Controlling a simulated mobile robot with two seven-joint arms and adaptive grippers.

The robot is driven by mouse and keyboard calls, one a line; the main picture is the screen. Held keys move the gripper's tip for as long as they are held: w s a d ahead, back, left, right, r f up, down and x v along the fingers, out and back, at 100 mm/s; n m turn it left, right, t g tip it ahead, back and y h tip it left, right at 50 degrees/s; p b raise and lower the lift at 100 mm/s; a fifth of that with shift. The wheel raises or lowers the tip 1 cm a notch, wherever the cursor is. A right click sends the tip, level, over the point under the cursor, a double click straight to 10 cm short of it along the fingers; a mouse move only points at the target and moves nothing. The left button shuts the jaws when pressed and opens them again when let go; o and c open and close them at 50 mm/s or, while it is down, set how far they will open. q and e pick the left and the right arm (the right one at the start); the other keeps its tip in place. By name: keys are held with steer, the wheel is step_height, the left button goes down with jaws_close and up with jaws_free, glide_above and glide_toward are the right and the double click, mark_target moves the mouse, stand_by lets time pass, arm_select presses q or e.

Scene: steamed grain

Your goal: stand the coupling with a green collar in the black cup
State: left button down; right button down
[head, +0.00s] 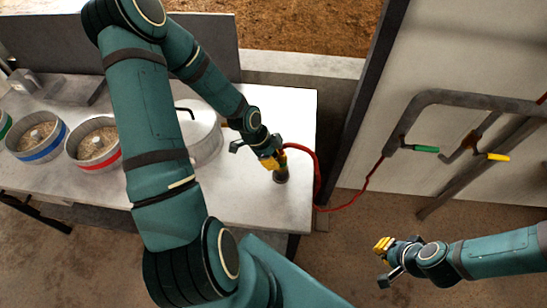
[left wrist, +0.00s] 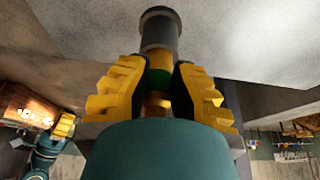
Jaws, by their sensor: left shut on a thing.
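My left gripper (head: 272,160) is at the right front part of the table. In the left wrist view its yellow fingers (left wrist: 158,92) are shut on the coupling with a green collar (left wrist: 158,78). A brass-coloured part shows on either side of the collar. The coupling lines up with the dark, round black cup (left wrist: 159,32), which stands on the table. In the head view the cup (head: 281,176) is right below the fingers. The coupling's end meets the cup; how deep it sits is hidden. My right gripper (head: 384,246) hangs over the floor, away from the table; its finger gap is unclear.
A large pale round vessel (head: 205,140) stands left of the cup. Grain bowls with red (head: 98,165) and blue (head: 42,156) bands stand further left.

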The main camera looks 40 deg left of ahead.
arm_select(q)
steer(key=shift+f+b, duration=0.8)
steer(key=shift+f, duration=0.35)
stand_by(0.6)
steer(key=c, duration=1)
jaws_free()
steer(key=shift+o, duration=0.2)
steer(key=v, duration=1.2)
steer(key=shift+a, duration=0.1)
